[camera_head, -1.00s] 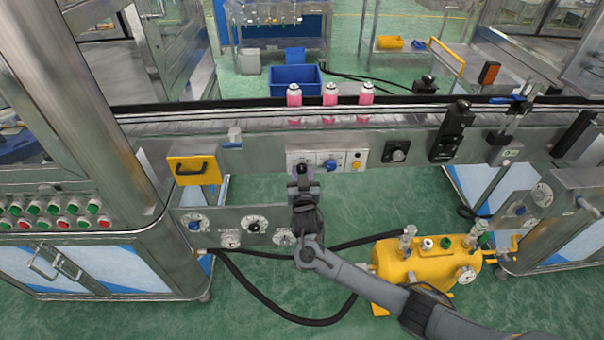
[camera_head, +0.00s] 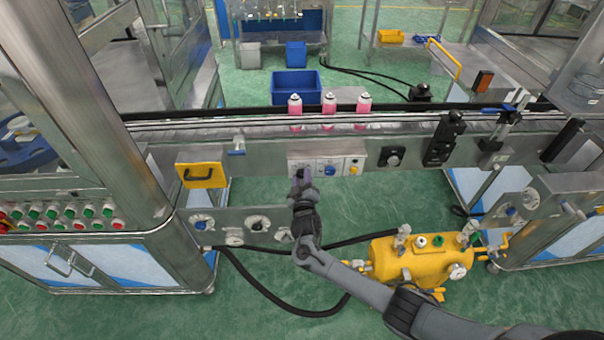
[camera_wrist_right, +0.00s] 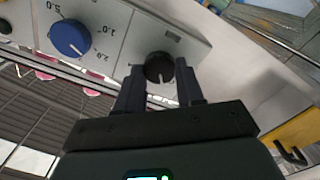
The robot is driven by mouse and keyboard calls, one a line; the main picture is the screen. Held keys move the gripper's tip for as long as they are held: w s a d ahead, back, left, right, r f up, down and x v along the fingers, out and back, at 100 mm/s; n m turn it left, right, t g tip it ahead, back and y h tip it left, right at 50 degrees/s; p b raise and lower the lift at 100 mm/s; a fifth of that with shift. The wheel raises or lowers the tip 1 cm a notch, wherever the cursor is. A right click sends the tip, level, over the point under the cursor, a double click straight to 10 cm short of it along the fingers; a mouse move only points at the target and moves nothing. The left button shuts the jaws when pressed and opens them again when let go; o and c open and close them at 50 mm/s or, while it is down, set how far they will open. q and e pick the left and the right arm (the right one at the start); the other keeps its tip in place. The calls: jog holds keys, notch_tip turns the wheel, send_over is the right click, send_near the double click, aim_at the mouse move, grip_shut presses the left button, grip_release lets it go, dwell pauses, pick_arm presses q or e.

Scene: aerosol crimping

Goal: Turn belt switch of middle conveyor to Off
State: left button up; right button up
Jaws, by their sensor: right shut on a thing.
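A pale control panel (camera_head: 341,169) sits on the front of the middle conveyor (camera_head: 260,155). My right gripper (camera_head: 300,172) is at the panel's left part and hides the black knob in the head view. In the right wrist view the black knob (camera_wrist_right: 159,67), with a white pointer line, lies between my right fingertips, which are shut on it. The blue knob (camera_wrist_right: 70,37) is beside it. My left gripper is not in view.
Three pink cans (camera_head: 329,105) stand on the conveyor behind the panel. A yellow flap with a black handle (camera_head: 201,175) is left of it. A yellow tank (camera_head: 410,262) and black hose (camera_head: 270,305) are below, near my right arm.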

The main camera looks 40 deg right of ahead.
jog(key=shift+n+p, duration=0.65)
jog(key=shift+n, duration=0.65)
jog(key=o, duration=1)
jog(key=shift+o, duration=0.2)
jog(key=shift+s+a, duration=0.1)
jog(key=shift+s+a, duration=0.15)
jog(key=shift+s, duration=0.05)
jog(key=p+v, duration=0.2)
jog(key=v, duration=0.8)
jog(key=shift+p, duration=0.35)
